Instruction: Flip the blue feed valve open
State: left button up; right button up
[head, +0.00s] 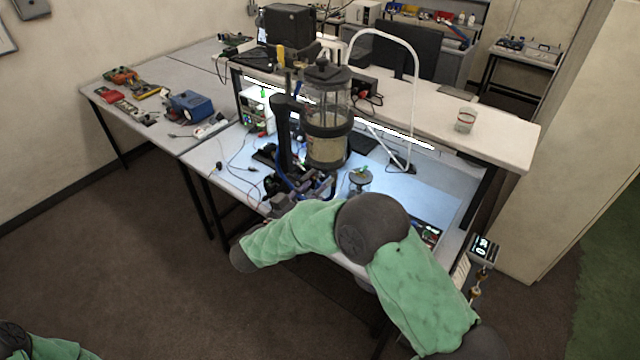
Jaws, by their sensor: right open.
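A clear sealed cylinder (326,105) with dark bands and a dark lid stands upright on the lit bench, beside a dark column. Pale material fills its lower part. A blue curved piece (284,181), like a hose, shows at the column's foot; I cannot make out the blue feed valve's handle or its position. My right gripper (318,186) is open, just below the cylinder at the bench's front edge, close to the blue piece. I cannot tell whether it touches anything. My green-sleeved right arm hides part of the bench front. My left gripper is out of view.
A small round stand (360,178) is right of the cylinder. A white curved tube (412,75) arches behind it. A blue box (191,106) sits on the left table. Cables lie on the bench.

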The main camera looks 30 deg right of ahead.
aim_at(317, 188)
jog(key=shift+p+x, duration=0.3)
jog(key=shift+x, duration=1.3)
grip_shut()
jog(key=shift+w+a+r+n+p, duration=0.1)
jog(key=shift+w+r+n+p, duration=0.1)
jog(key=shift+n+p, duration=0.5)
jog(key=shift+n, duration=0.4)
jog(key=shift+f, duration=0.1)
